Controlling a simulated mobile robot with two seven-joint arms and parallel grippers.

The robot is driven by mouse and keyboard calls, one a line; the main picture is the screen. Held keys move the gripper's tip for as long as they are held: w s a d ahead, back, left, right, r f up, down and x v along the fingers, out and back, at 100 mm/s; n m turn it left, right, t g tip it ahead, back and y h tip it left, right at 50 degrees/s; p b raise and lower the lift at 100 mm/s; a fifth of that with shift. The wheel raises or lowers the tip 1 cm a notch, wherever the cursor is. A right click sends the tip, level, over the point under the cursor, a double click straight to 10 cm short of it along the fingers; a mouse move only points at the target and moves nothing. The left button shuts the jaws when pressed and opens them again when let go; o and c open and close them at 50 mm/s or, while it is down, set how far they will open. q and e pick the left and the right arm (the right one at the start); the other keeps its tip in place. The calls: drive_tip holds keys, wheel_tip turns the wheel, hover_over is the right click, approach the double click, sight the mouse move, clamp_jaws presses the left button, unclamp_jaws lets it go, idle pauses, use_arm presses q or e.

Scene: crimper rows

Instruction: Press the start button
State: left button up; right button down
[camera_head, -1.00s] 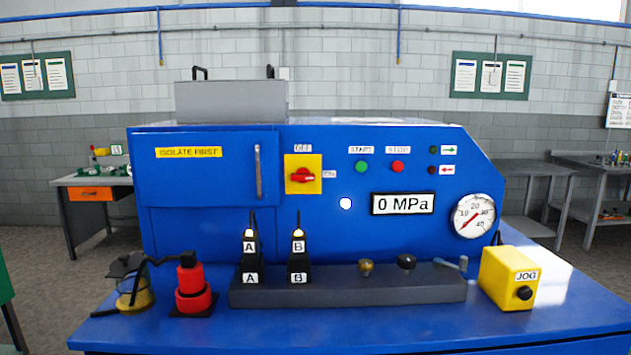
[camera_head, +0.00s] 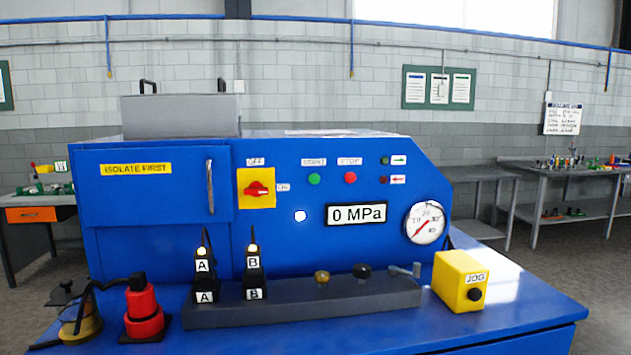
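The green start button (camera_head: 314,179) is on the front of the blue machine (camera_head: 150,215), under a START label. The red stop button (camera_head: 350,178) is just to its right, under a STOP label. Left of them is a red rotary switch (camera_head: 257,190) on a yellow plate, with OFF above and ON at its right. Its handle looks horizontal. The display (camera_head: 356,214) below the buttons reads 0 MPa. Neither of my grippers shows in the head view.
On the blue bench top stand a yellow JOG box (camera_head: 461,281), a dark rail (camera_head: 310,303) with black units A and B, a red stacked part (camera_head: 143,311) and a yellowish pot (camera_head: 80,323). A round gauge (camera_head: 426,222) is at the panel's right. Space before the start button looks clear.

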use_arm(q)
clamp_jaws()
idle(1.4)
